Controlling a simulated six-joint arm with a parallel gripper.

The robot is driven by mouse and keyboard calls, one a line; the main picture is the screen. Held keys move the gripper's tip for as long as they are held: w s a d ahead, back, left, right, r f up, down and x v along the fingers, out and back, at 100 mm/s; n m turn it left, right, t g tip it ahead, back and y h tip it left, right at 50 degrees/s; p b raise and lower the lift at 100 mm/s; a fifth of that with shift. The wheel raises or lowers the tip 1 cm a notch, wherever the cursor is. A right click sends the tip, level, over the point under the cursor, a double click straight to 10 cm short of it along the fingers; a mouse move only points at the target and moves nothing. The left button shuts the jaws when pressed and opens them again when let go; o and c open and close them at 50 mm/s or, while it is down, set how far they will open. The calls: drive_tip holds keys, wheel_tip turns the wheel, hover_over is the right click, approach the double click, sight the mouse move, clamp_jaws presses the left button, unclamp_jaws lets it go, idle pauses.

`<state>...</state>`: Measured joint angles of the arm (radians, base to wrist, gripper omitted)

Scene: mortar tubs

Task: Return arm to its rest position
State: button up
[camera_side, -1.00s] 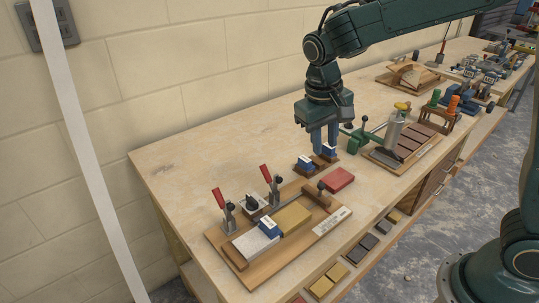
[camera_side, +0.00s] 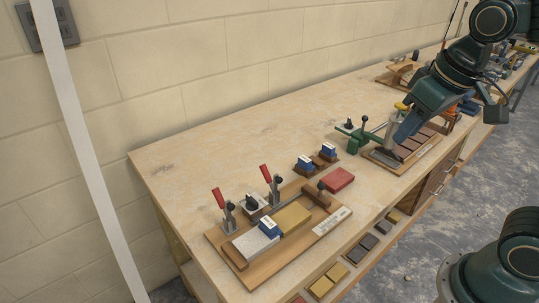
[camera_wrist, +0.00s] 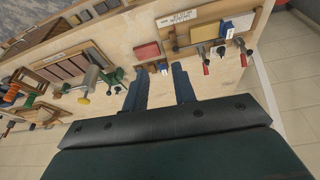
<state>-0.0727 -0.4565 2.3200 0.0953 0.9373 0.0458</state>
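My gripper (camera_side: 401,138) is up at the right of the side view, tilted down to the left, its blue fingers in front of the grey cylinder tool. In the wrist view my gripper (camera_wrist: 158,80) has its two fingers spread apart, with nothing held between them. The arm is raised and folded back toward the right, clear of the clamp board (camera_side: 262,271).
The clamp board holds yellow and grey blocks, a blue block (camera_side: 268,227) and red-handled clamps. A red block (camera_side: 339,179) lies beside it, near blue blocks on a small wooden holder (camera_side: 325,161). A green clamp tool (camera_side: 358,137) stands behind. The bench's left back is clear.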

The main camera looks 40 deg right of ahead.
drive_tip(key=s+t, duration=0.1)
drive_tip(key=s, duration=0.5)
drive_tip(key=shift+f+n+t, duration=0.3)
drive_tip(key=shift+f, duration=0.05)
